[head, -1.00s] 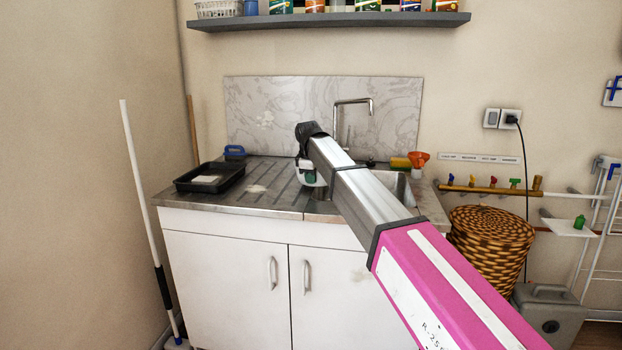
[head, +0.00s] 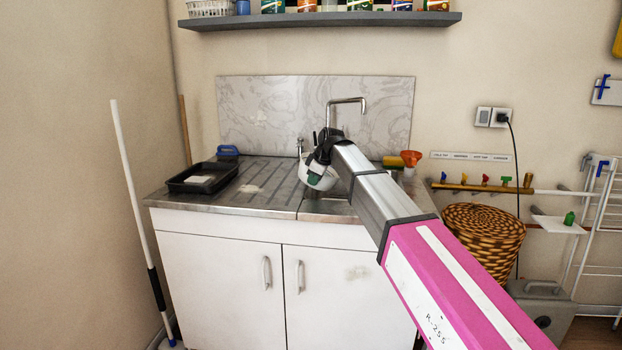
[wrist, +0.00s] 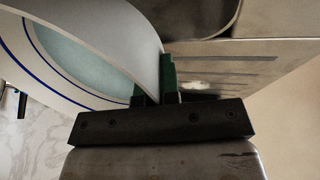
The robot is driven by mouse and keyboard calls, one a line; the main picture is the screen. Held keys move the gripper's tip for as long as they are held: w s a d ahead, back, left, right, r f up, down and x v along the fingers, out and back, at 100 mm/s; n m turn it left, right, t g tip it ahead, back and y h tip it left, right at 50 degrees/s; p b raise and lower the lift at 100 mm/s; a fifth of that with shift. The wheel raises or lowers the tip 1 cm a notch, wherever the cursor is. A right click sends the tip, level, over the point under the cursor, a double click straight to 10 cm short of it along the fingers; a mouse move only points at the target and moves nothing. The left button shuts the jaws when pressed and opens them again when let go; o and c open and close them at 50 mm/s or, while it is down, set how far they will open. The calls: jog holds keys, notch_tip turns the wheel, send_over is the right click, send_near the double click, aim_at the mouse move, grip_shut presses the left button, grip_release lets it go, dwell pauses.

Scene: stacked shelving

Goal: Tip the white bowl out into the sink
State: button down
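The white bowl (head: 329,183) is in my gripper (head: 314,179), held tilted above the counter at the left side of the sink. In the wrist view, the green fingers of my gripper (wrist: 157,85) are shut on the wall of the bowl (wrist: 125,40). Blue lines ring its inside, and a pale blue-grey area shows within; I cannot tell whether it is liquid. The steel sink (head: 325,208) is mostly hidden behind my arm. Its tap (head: 346,100) rises behind my wrist.
A black tray (head: 203,178) stands on the ribbed drainer (head: 262,188) at left. A yellow sponge (head: 391,161) and an orange funnel-like thing (head: 411,158) sit at the sink's back right. A shelf (head: 320,20) runs above. A wicker basket (head: 484,236) stands right of the cabinet.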

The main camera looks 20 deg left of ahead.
aim_at(325, 177)
jog(key=shift+d+f+y, duration=0.45)
jog(key=shift+d+y, duration=0.05)
jog(key=shift+d, duration=0.05)
jog(key=shift+w+d+y, duration=0.25)
jog(key=shift+d+y, duration=0.55)
jog(key=shift+d, duration=0.05)
jog(key=shift+d+r+m+y, duration=0.3)
jog(key=shift+r+y, duration=0.15)
jog(key=shift+y, duration=0.15)
jog(key=shift+d+r+g+y, duration=0.3)
jog(key=shift+r+y, duration=0.3)
jog(key=shift+y, duration=0.1)
